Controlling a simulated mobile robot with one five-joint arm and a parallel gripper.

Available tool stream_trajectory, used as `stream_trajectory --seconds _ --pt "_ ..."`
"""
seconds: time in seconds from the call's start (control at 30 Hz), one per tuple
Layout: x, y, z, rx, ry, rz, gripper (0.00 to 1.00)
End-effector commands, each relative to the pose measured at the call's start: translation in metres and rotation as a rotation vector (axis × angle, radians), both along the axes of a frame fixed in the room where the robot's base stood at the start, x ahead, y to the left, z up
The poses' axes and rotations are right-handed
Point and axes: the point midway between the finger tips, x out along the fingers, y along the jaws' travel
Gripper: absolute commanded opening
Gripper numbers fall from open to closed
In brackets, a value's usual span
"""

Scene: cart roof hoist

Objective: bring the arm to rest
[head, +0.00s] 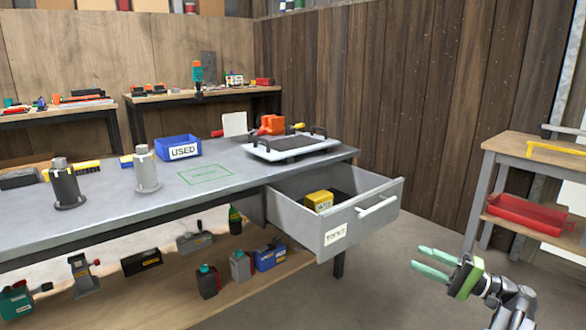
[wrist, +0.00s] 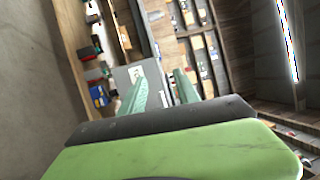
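My gripper (head: 417,257) is at the lower right of the head view, held in free air to the right of the open drawer, its green fingers pointing left. The fingers are apart with nothing between them. In the wrist view, my gripper (wrist: 161,76) also shows two separated green fingers, with the drawer and shelf beyond them. My arm extends from the gripper toward the lower right corner; the rest of it is out of frame.
The grey drawer (head: 329,240) stands pulled out from the workbench (head: 110,215), with a yellow box (head: 319,201) inside. A blue USED bin (head: 178,147) sits on the bench. A wooden cart (head: 540,151) with a red tray (head: 527,213) stands right. Open floor lies between.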

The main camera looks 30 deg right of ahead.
Motion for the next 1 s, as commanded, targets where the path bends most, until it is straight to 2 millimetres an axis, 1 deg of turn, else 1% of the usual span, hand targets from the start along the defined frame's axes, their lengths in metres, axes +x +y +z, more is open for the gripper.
stream_trajectory --seconds 0.03,0.07,0.1,0.17,0.2,0.27,0.3,0.37,0.4,0.43,0.47,0.5,0.6,0.7,0.8,0.87,0.9,0.97,1.0 --pt "0.027 0.027 0.005 -0.005 0.014 0.064 0.38" --pt "0.043 0.044 0.005 -0.009 0.027 0.103 0.38" --pt "0.065 0.07 0.004 -0.02 0.049 0.16 0.38" --pt "0.096 0.113 0.0 -0.041 0.091 0.246 0.38" --pt "0.115 0.143 -0.004 -0.059 0.123 0.303 0.38" --pt "0.139 0.19 -0.012 -0.096 0.175 0.385 0.38" --pt "0.152 0.222 -0.019 -0.127 0.213 0.44 0.38" --pt "0.168 0.271 -0.03 -0.181 0.271 0.52 0.38" --pt "0.175 0.305 -0.039 -0.225 0.312 0.572 0.38" --pt "0.18 0.33 -0.046 -0.263 0.341 0.612 0.38" --pt "0.182 0.355 -0.054 -0.304 0.373 0.65 0.38" --pt "0.183 0.387 -0.064 -0.364 0.412 0.698 0.38" --pt "0.179 0.451 -0.091 -0.522 0.499 0.793 0.38" --pt "0.168 0.494 -0.116 -0.685 0.566 0.856 0.38" --pt "0.157 0.522 -0.138 -0.854 0.62 0.893 0.38" --pt "0.15 0.531 -0.151 -0.969 0.649 0.904 0.38" --pt "0.147 0.532 -0.159 -1.047 0.668 0.902 0.38" --pt "0.144 0.528 -0.171 -1.158 0.694 0.889 0.38" --pt "0.143 0.52 -0.177 -1.228 0.713 0.872 0.38"
